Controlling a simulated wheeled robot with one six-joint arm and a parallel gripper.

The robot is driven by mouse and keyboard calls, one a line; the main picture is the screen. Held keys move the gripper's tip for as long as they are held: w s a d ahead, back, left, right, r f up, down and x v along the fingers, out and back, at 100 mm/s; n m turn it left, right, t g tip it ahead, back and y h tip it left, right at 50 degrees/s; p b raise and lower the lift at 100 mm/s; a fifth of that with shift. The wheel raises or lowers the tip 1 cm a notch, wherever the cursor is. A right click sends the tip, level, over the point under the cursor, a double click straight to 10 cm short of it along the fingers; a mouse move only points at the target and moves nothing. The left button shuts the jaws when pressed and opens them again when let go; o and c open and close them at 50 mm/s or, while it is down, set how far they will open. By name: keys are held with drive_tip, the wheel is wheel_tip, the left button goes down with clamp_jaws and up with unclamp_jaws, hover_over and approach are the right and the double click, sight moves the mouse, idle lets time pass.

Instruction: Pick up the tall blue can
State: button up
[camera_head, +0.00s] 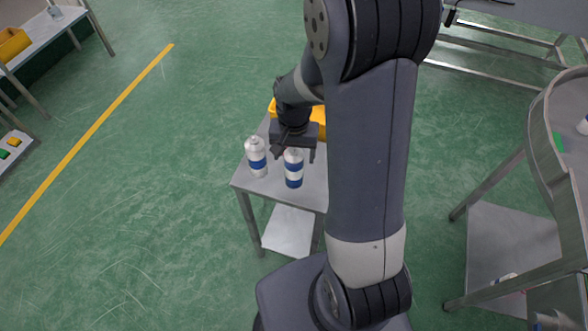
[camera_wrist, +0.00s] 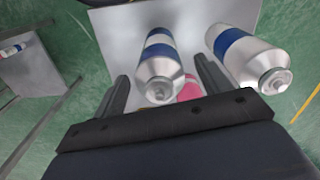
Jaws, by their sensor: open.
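Two white cans with blue bands stand on a small metal table (camera_head: 240,180). The right-hand can (camera_head: 294,172) has two blue bands, and its top is partly hidden by my gripper. The left-hand can (camera_head: 257,158) has one blue band. My gripper (camera_head: 293,153) is open and empty above the two-banded can. In the wrist view, that can (camera_wrist: 159,52) lies between my two fingers (camera_wrist: 161,72), with gaps on both sides. The one-banded can (camera_wrist: 240,52) is just outside the right finger. I cannot tell surely which can is taller.
A yellow bin (camera_head: 319,113) sits behind the cans on the same table. A pink-red item (camera_wrist: 189,90) shows partly beside my right finger in the wrist view. A grey rounded table (camera_head: 545,130) stands at the right. Green floor (camera_head: 150,200) is open on the left.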

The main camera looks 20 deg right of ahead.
drive_tip(key=shift+f, duration=1.2)
drive_tip(key=shift+c, duration=0.2)
drive_tip(key=c, duration=1.3)
